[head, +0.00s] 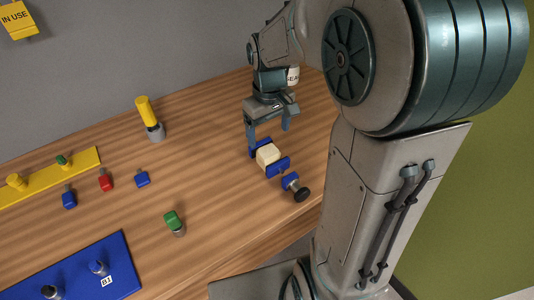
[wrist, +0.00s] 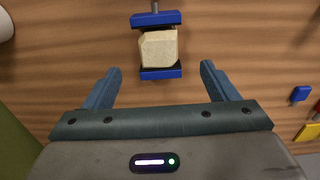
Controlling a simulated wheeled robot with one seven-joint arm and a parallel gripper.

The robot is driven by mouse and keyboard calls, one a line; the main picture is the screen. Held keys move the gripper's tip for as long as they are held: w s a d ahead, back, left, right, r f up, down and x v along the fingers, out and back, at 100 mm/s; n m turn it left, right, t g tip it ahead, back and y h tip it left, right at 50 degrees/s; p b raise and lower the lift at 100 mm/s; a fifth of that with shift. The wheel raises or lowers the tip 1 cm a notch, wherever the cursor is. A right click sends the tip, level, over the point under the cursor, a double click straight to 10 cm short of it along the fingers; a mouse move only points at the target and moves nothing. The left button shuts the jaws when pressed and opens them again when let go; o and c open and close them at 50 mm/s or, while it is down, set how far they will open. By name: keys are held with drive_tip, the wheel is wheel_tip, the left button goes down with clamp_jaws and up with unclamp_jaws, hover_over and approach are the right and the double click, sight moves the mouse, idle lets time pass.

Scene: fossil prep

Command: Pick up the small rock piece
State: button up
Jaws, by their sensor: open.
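The small rock piece (head: 267,155) is a pale cream block with cut faces. It sits between the two blue jaws of a small vise (head: 278,167) on the wooden table. In the wrist view the rock piece (wrist: 158,49) lies at top centre, between the upper and lower blue vise jaws (wrist: 160,73). My gripper (head: 268,135) is open and empty, just above and behind the vise in the head view. In the wrist view its two fingers (wrist: 161,78) are spread wide, below the rock piece and apart from it.
The vise's screw with a black knob (head: 301,194) points toward the table's front edge. A yellow-topped tool (head: 149,117), red (head: 105,181) and blue (head: 142,179) pieces, a green-capped piece (head: 173,222), a yellow strip (head: 85,168) and a blue board (head: 120,250) lie left. A white cylinder (head: 293,75) stands behind my gripper.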

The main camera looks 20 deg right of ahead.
sight(268, 150)
wheel_tip(268, 150, down, 5)
drive_tip(key=shift+r, duration=0.1)
drive_tip(key=f, duration=0.5)
drive_tip(key=shift+w+p, duration=0.3)
drive_tip(key=shift+p, duration=0.1)
drive_tip(key=shift+r, duration=0.1)
drive_tip(key=c, duration=1.3)
